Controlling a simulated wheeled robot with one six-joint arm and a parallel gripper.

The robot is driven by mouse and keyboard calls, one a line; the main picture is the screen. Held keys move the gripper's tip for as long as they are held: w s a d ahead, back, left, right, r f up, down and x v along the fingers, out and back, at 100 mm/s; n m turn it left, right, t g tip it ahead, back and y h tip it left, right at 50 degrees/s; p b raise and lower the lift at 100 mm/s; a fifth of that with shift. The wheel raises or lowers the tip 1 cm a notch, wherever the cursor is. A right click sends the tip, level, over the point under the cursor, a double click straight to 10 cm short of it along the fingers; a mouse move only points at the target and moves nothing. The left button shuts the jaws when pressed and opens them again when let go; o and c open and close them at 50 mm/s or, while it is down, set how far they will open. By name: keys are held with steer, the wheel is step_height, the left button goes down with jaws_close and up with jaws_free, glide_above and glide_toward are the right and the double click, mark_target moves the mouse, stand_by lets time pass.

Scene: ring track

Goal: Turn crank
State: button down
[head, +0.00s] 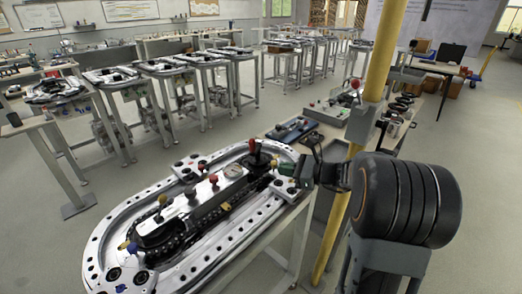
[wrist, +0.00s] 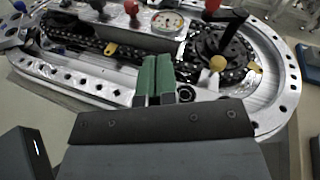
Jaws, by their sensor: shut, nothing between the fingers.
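The ring track (head: 105,225) is an oval silver frame with a chain and a long raised panel inside. A black crank (head: 256,150) stands over the sprocket at its far right end. In the wrist view the crank (wrist: 232,25) shows as a black bar above the toothed sprocket, with a tan knob (wrist: 218,63) beside it. My gripper (head: 287,172) is over the right edge of the track, close to the crank. In the wrist view its green fingers (wrist: 158,75) are together and empty, left of the knob and apart from it.
Red knobs (wrist: 131,6) and a round gauge (wrist: 167,20) sit on the panel near my fingers. A yellow pole (head: 384,50) stands close to my arm. A side bench (head: 330,130) behind holds control boxes. Open floor (head: 235,125) lies behind the track.

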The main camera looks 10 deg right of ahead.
steer(key=w+d+m+t, duration=0.3)
steer(key=d+m, duration=0.1)
steer(key=d, duration=0.1)
steer(key=p, duration=0.2)
glide_toward(255, 145)
steer(key=shift+t, duration=0.3)
steer(key=x, duration=0.7)
steer(key=shift+w+a+f, duration=0.2)
